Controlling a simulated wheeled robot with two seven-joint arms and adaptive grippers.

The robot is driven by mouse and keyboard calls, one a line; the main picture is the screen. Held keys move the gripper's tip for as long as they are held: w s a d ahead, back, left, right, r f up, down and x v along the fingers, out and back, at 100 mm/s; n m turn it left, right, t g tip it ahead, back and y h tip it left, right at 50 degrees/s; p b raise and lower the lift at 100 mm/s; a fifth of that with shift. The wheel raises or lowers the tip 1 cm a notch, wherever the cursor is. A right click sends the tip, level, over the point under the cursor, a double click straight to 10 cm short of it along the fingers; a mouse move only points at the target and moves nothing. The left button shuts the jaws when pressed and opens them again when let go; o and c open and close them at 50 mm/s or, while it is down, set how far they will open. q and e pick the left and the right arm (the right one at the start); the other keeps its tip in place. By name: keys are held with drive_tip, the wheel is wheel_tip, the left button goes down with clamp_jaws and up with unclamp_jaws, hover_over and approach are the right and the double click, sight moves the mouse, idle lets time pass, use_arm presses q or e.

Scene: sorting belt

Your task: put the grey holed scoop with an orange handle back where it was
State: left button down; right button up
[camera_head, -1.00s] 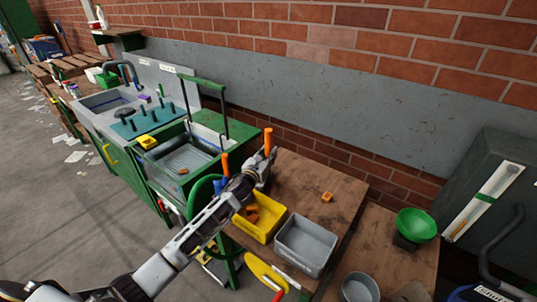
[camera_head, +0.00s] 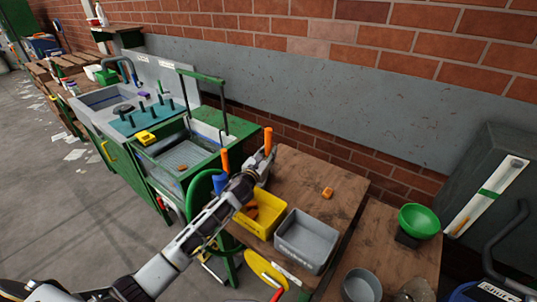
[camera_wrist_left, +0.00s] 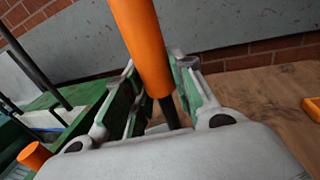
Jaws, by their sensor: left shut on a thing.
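My left gripper (camera_head: 262,168) is shut on a tool with an orange handle (camera_head: 268,141), above the back left part of the wooden table. In the left wrist view the orange handle (camera_wrist_left: 143,45) rises between the fingers (camera_wrist_left: 157,95), with a dark shaft below it. The tool's lower end is hidden, so I cannot see a grey holed head. A second orange handle (camera_head: 225,161) stands to the left by the sink unit, and an orange end (camera_wrist_left: 35,155) shows at the lower left of the wrist view. My right gripper is not in view.
A yellow bin (camera_head: 278,203) with orange-brown pieces and a grey bin (camera_head: 329,239) stand on the table (camera_head: 305,180). An orange block (camera_head: 327,193) lies behind them. A green bowl (camera_head: 418,221) is at the right. The green sink unit (camera_head: 207,160) borders the left. The table's back is mostly clear.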

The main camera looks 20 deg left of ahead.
use_arm(q)
drive_tip(key=shift+f+b, duration=0.45)
drive_tip(key=shift+f, duration=0.05)
idle(0.4)
drive_tip(key=c, duration=1.1)
unclamp_jaws()
drive_tip(key=shift+f, duration=0.1)
drive_tip(key=shift+s, duration=0.2)
drive_tip(key=shift+s+a, duration=0.3)
drive_tip(key=shift+s, duration=1.6)
drive_tip(key=shift+s+a, duration=0.3)
drive_tip(key=shift+s, duration=1.65)
drive_tip(key=shift+s+a, duration=0.3)
drive_tip(key=shift+s, duration=1.6)
